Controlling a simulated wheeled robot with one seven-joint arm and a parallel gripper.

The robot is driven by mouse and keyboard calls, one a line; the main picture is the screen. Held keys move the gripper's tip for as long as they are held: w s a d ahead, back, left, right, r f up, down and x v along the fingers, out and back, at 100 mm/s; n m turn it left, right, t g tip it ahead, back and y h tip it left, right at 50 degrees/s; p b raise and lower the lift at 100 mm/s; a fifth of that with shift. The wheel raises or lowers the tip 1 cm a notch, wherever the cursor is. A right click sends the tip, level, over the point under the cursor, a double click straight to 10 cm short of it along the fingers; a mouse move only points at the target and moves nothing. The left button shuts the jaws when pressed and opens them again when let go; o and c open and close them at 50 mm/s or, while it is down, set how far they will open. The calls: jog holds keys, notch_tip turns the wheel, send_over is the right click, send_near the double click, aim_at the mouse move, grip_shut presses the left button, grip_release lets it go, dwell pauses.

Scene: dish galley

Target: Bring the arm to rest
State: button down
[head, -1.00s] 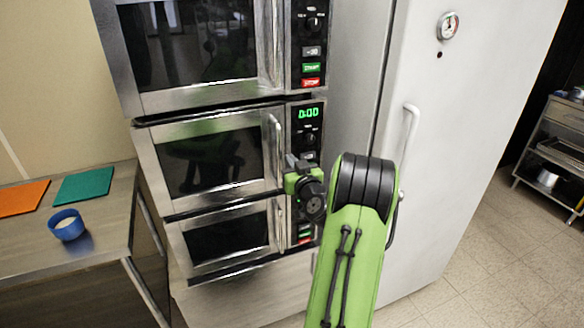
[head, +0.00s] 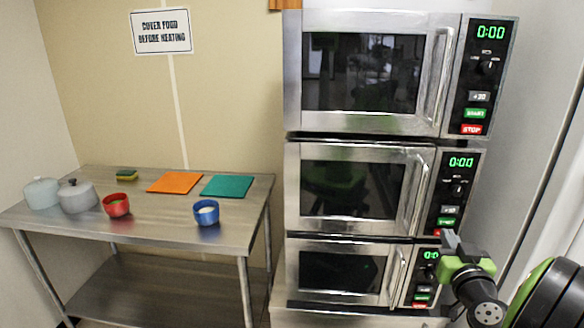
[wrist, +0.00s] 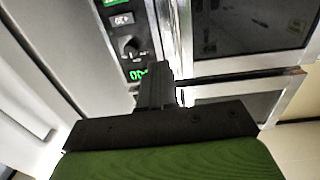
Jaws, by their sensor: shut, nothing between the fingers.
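My gripper (head: 451,240) is at the lower right of the head view, in front of the control panels of the lower two microwaves. In the wrist view its dark fingers (wrist: 157,82) are together, with nothing between them. A panel with a green display shows just beyond the fingertips; I cannot tell if they touch it. My green arm runs off the lower right corner of the head view.
Three steel microwaves are stacked: top (head: 292,75), middle (head: 293,190) and bottom (head: 293,270). Their doors are shut and displays read 0:00, the lowest partly hidden. A steel table (head: 150,225) at left holds pots, bowls, a sponge and two mats. Open space lies before the table.

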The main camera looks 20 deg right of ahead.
jog(key=shift+w, duration=0.1)
jog(key=w+a+n+g+y+p, duration=0.1)
jog(key=w+a+n+y, duration=0.2)
jog(key=a, duration=0.6)
jog(key=w+a+n+g+y+p, duration=0.15)
jog(key=a+y, duration=0.25)
jog(key=a, duration=0.6)
jog(key=w+a+n+g+y, duration=0.1)
jog(key=w+a+n+y, duration=0.25)
jog(key=a, duration=0.55)
jog(key=s+a+g+p, duration=0.1)
jog(key=s+a+g, duration=0.2)
jog(key=s, duration=0.6)
jog(key=s+a+m+g+p, duration=0.1)
jog(key=s+a+g, duration=0.2)
jog(key=s+a, duration=0.3)
jog(key=s, duration=0.4)
jog(key=shift+s+r+h, duration=0.15)
jog(key=shift+r+h, duration=0.2)
jog(key=shift+r, duration=0.05)
